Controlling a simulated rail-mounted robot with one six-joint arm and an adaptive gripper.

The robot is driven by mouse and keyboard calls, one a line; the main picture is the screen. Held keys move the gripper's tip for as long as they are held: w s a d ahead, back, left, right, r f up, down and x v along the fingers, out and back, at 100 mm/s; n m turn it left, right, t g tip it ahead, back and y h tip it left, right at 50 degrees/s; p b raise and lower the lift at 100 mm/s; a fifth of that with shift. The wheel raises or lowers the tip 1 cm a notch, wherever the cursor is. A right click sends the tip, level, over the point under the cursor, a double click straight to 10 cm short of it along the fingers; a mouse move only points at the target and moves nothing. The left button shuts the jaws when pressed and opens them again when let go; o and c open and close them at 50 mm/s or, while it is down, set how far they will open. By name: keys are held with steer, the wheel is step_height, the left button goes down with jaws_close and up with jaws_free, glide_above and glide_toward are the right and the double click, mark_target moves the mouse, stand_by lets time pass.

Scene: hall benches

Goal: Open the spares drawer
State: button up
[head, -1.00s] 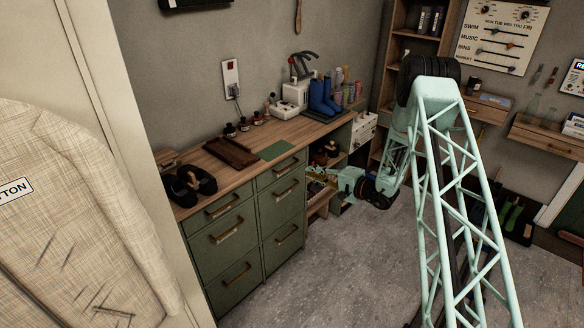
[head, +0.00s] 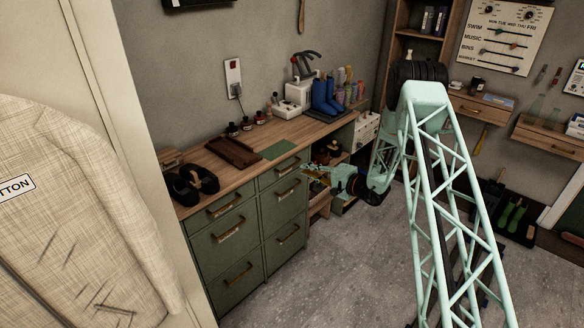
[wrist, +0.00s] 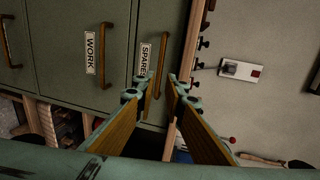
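The spares drawer (wrist: 148,40) is green, with a white "SPARES" label and a bronze bar handle (wrist: 163,62). In the head view it appears to be the top right drawer (head: 270,177) of the green cabinet, and it looks shut. My gripper (wrist: 162,80) is open, its two fingers pointing at the drawer front. In the wrist view the handle shows between the fingertips; I cannot tell whether they touch it. In the head view my gripper (head: 309,172) is just right of the cabinet's front.
The "WORK" drawer (wrist: 75,40) adjoins the spares drawer. The wooden bench top (head: 225,180) above holds a dark tray (head: 232,152), headphones (head: 192,184) and blue boots (head: 323,97). Open shelves (head: 345,172) stand right of the drawers. The grey floor (head: 335,265) in front is clear.

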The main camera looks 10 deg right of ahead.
mark_target(292, 166)
steer(key=shift+b+x, duration=0.35)
steer(key=shift+x, duration=4.3)
steer(key=shift+c, duration=0.7)
jaws_close()
steer(key=f+b+v, duration=0.2)
steer(key=b+v, duration=0.2)
steer(key=v, duration=0.8)
steer(key=s+f+b+v, duration=0.1)
steer(key=f+b+v, duration=0.2)
steer(key=v, duration=1)
steer(key=shift+d+b, duration=0.4)
steer(key=shift+f, duration=0.15)
steer(key=shift+o, duration=0.7)
jaws_free()
